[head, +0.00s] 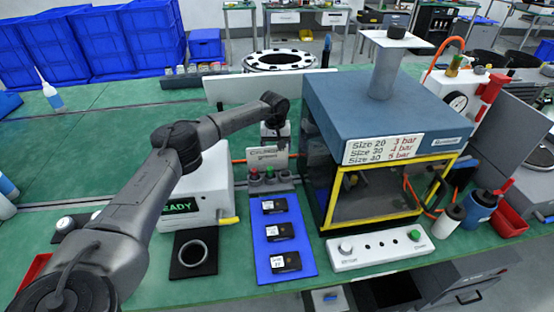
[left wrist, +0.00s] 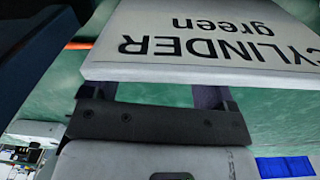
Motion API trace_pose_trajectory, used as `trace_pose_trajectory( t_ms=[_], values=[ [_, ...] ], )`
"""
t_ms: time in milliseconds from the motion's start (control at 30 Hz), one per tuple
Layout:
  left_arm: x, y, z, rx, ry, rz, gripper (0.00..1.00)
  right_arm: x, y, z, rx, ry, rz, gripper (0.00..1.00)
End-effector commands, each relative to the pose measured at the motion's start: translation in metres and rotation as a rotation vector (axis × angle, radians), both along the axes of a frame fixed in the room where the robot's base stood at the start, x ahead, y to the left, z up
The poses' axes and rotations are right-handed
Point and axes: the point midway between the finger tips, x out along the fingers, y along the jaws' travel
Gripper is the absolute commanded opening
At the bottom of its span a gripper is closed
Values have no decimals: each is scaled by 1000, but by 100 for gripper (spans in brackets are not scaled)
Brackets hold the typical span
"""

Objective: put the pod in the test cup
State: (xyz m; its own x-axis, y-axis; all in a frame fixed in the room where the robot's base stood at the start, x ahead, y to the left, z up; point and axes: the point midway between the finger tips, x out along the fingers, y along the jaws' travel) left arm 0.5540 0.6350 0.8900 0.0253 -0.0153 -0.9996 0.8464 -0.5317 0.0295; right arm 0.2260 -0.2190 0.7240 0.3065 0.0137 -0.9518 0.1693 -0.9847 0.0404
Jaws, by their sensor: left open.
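My left gripper (head: 275,138) is beyond the blue mat, beside the white "CYLINDER green" sign (head: 266,157). In the left wrist view the gripper (left wrist: 155,95) is open, with nothing seen between its fingers, and the sign (left wrist: 195,45) looms upside down close to them. Several black labelled blocks (head: 280,231) lie in a column on the blue mat (head: 268,268); I cannot tell whether one is the pod. A round, dark, open cup (head: 194,253) with a pale rim, possibly the test cup, sits on a black square left of the mat. My right gripper is not seen.
Coloured knobs (head: 269,172) stand below the sign. A white "READY" box (head: 203,185) is left of the mat. A large blue-topped, yellow-framed machine (head: 395,100) stands right, with a white button panel (head: 380,248) in front. The left of the green table is fairly clear.

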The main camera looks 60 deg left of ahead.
Motion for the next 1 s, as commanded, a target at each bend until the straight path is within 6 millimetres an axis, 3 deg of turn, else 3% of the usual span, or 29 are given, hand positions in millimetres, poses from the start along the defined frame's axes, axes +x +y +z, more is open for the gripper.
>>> trace_pose_trajectory(
  t_ms=[233,533,1000],
  values=[
    [2,-1,-36,0,1,0,80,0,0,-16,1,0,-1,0],
    [2,-1,-40,0,1,-1,80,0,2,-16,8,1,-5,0],
    [2,-1,-40,0,1,0,35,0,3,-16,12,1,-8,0]
  ],
)
